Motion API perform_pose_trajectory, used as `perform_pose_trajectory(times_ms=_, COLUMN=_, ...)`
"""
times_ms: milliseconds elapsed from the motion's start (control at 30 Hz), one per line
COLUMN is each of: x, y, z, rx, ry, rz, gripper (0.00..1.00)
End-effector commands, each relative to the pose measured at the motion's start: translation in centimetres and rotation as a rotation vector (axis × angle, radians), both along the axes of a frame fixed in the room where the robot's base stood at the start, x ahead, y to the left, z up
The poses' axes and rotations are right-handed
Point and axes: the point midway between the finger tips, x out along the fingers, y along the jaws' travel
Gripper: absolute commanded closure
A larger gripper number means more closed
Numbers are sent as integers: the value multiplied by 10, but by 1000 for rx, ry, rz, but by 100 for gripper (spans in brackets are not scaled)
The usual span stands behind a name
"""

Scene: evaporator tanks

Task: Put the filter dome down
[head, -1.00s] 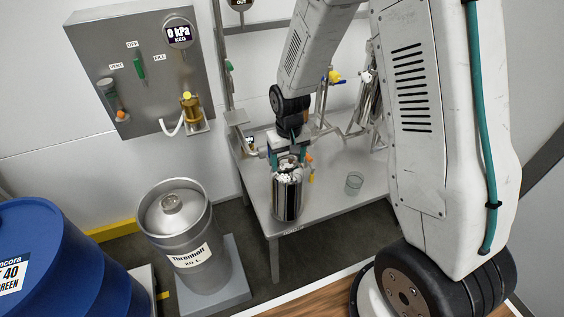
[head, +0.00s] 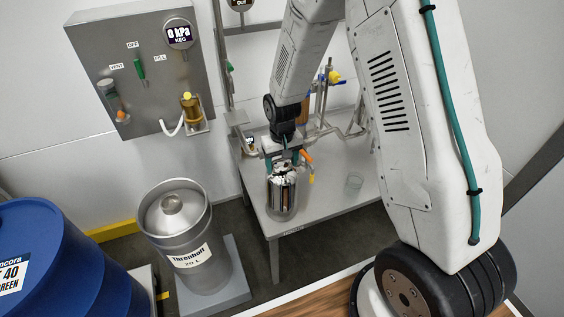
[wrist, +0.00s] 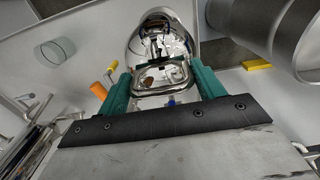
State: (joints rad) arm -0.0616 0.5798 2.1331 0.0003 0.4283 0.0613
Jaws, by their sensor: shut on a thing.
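The filter dome (head: 284,198) is a shiny metal cylinder with a rounded end, at the front left part of the steel table (head: 325,192) in the head view. It hangs upright below my gripper (head: 282,160). In the wrist view, my gripper (wrist: 160,84) has its teal fingers shut on the dome's bar handle, with the mirror-like dome (wrist: 158,30) beyond it. I cannot tell whether its lower rim touches the table.
A clear glass (head: 354,182) stands on the table to the dome's right. An orange-handled valve (head: 307,158) and pipework are behind it. A steel keg (head: 178,225) stands left of the table, near a blue drum (head: 70,260). The table's middle is clear.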

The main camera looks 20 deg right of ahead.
Motion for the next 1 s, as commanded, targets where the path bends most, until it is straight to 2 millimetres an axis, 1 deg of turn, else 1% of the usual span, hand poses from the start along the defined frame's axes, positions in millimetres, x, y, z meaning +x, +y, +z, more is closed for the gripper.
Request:
perform_pose_trajectory(times_ms=200, x=0, y=0, z=-2, rx=0, ry=0, rz=0, gripper=100)
perform_pose_trajectory(times_ms=233, x=0, y=0, z=-2, rx=0, ry=1, rz=0, gripper=27)
perform_pose_trajectory(times_ms=300, x=0, y=0, z=-2, rx=0, ry=1, rz=0, gripper=11)
perform_pose_trajectory(times_ms=567, x=0, y=0, z=-2, rx=0, ry=0, rz=0, gripper=11)
perform_pose_trajectory(times_ms=667, x=0, y=0, z=3, rx=0, ry=-2, rz=0, gripper=11)
perform_pose_trajectory(times_ms=767, x=1, y=0, z=16, rx=0, ry=-3, rz=0, gripper=11)
perform_pose_trajectory(times_ms=1000, x=1, y=0, z=68, rx=0, ry=-5, rz=0, gripper=11)
